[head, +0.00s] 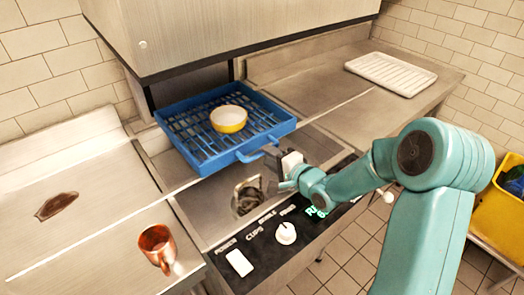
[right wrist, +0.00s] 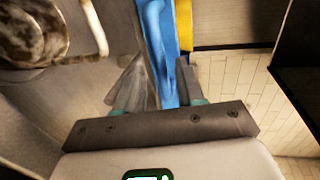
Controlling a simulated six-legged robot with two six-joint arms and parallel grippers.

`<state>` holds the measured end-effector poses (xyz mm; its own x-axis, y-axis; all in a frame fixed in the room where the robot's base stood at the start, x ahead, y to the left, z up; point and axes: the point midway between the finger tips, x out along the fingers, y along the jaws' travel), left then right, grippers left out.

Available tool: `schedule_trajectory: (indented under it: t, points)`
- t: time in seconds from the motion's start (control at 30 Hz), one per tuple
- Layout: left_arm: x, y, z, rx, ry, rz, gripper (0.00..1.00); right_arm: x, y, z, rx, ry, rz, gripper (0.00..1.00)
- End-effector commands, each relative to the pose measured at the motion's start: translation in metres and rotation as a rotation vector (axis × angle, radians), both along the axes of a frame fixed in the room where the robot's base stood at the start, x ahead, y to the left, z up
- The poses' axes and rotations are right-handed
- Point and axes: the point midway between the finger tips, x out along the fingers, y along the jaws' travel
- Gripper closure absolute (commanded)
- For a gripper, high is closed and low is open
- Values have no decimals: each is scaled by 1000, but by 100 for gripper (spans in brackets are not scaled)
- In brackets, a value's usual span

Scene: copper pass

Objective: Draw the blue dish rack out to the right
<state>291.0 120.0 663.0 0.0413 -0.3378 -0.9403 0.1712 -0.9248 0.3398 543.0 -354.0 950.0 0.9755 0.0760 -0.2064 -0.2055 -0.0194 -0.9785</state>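The blue dish rack (head: 203,159) sits under the raised hood, with slots across its floor and a loop handle (head: 250,156) on its front right side. A bowl (head: 229,119), white inside and yellow outside, stands in it. My right gripper (head: 279,152) is at the right end of the handle. In the right wrist view, a blue bar (right wrist: 157,40) runs down between the two fingers of my right gripper (right wrist: 163,85). I cannot tell whether they press on it. Part of the bowl shows as a yellow edge (right wrist: 184,25). My left gripper is not in view.
A copper cup (head: 157,246) stands on the left counter, near a dark brown patch (head: 58,206). A white ribbed tray (head: 391,73) lies on the right counter; the counter between rack and tray is clear. A control panel with a white knob (head: 286,233) lies in front.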

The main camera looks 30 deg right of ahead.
Motion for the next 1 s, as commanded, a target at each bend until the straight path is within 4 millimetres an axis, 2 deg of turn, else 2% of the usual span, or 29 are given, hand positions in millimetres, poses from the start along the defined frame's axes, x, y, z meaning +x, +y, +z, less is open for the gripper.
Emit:
schedule_trajectory:
  t: [0.1, 0.2, 0.37, 0.57, 0.6, 0.7, 1.0]
  points:
    - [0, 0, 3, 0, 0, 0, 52, 21, 3, -4, 0, 1, 2, 62]
    - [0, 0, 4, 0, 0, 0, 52, 32, 3, -6, 1, 0, 1, 62]
    - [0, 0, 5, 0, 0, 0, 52, 40, 3, -8, 1, 1, 0, 62]
    - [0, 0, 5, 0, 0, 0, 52, 40, 3, -8, 1, 1, 0, 62]
    - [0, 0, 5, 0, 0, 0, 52, 40, 3, -8, 1, 0, 0, 69]
    - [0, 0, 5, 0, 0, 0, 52, 40, 3, -8, 1, 0, 0, 100]
    - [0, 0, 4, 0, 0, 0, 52, 42, 3, -8, 0, 0, 0, 100]
